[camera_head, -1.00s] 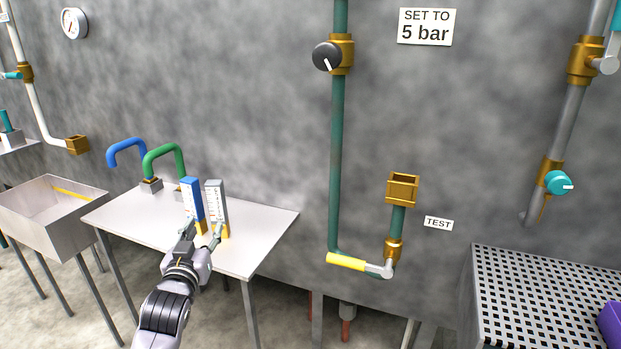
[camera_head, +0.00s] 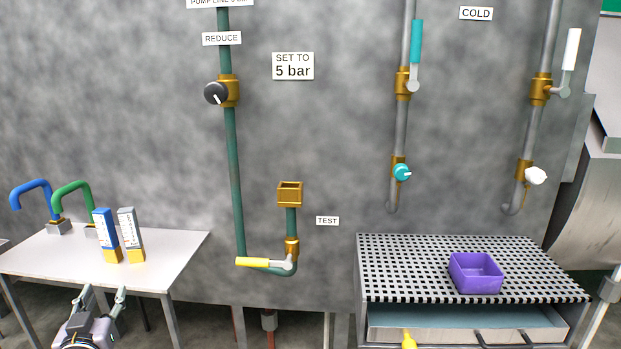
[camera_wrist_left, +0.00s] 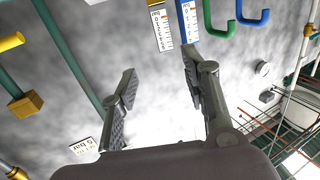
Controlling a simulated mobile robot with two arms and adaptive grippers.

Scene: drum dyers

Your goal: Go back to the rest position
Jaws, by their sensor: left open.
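My left gripper (camera_head: 103,292) is at the bottom left of the head view, in front of the table's near edge. Its two fingers stand apart with nothing between them. It also shows open and empty in the left wrist view (camera_wrist_left: 158,85). The blue gauge block (camera_head: 105,235) and the grey gauge block (camera_head: 131,235) stand upright on the white table (camera_head: 178,250), beyond the gripper and apart from it. In the left wrist view the grey block (camera_wrist_left: 161,28) and blue block (camera_wrist_left: 188,20) are at the top. My right gripper is out of view.
Blue (camera_head: 30,188) and green (camera_head: 70,188) bent pipes stand on the table. A green wall pipe (camera_head: 233,180) with a black knob (camera_head: 216,93) ends in a brass square socket (camera_head: 290,194). A purple bin (camera_head: 476,273) sits on the perforated bench (camera_head: 400,265) at right.

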